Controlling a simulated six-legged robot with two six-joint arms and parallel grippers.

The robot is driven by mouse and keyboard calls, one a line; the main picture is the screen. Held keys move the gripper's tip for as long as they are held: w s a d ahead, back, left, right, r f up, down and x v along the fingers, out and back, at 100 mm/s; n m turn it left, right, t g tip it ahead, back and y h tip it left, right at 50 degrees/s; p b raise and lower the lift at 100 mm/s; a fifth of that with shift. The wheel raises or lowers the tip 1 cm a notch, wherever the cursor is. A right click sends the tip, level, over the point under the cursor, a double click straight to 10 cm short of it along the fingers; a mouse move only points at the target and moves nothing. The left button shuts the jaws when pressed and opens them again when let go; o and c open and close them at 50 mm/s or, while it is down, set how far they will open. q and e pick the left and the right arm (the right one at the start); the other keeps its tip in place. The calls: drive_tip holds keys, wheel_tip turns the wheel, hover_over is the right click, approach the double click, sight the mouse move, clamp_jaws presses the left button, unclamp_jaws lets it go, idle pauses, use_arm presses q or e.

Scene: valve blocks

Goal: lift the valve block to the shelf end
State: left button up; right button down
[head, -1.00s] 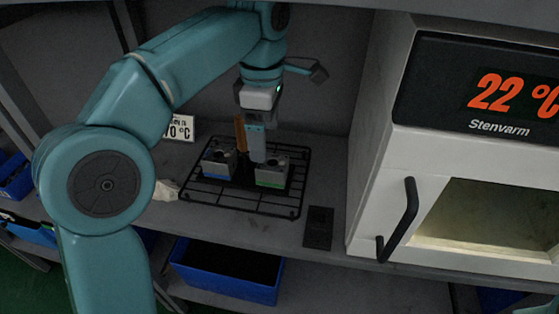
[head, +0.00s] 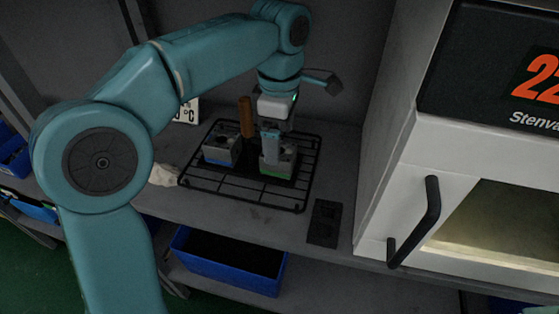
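Two grey valve blocks stand on a black wire rack (head: 246,202) on the grey shelf. The left one (head: 219,150) has a blue band along its base. The right one (head: 284,164) has a green band and a dark top opening. My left gripper (head: 272,154) points down at the green-banded block, its fingers overlapping the block's top in the picture. Only one finger face shows clearly, so I cannot tell whether it is open or gripping the block. My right gripper is out of view.
A white oven (head: 395,190) with a black handle (head: 420,220) stands to the right. A brown upright rod (head: 246,117) is behind the rack. A dark flat plate (head: 324,223) lies right of the rack, a crumpled pale cloth (head: 164,175) left. A blue bin (head: 228,262) sits below.

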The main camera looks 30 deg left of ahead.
use_arm(q)
wheel_tip(320, 180, down, 5)
drive_tip(key=shift+d+f+b, duration=0.1)
drive_tip(key=shift+b, duration=0.75)
drive_tip(key=c, duration=1.4)
drive_tip(key=shift+r+p, duration=0.3)
drive_tip(key=shift+r, duration=0.35)
wheel_tip(320, 180, up, 2)
drive_tip(key=shift+w+r+p, duration=0.1)
drive_tip(key=shift+p, duration=0.35)
drive_tip(key=s+d+b, duration=0.1)
drive_tip(key=s+d, duration=0.1)
drive_tip(key=s, duration=0.6)
drive_tip(key=s+d, duration=0.3)
drive_tip(key=s, duration=0.6)
drive_tip(key=shift+s+d+b, duration=0.15)
drive_tip(key=shift+d+b, duration=0.1)
drive_tip(key=shift+b, duration=0.1)
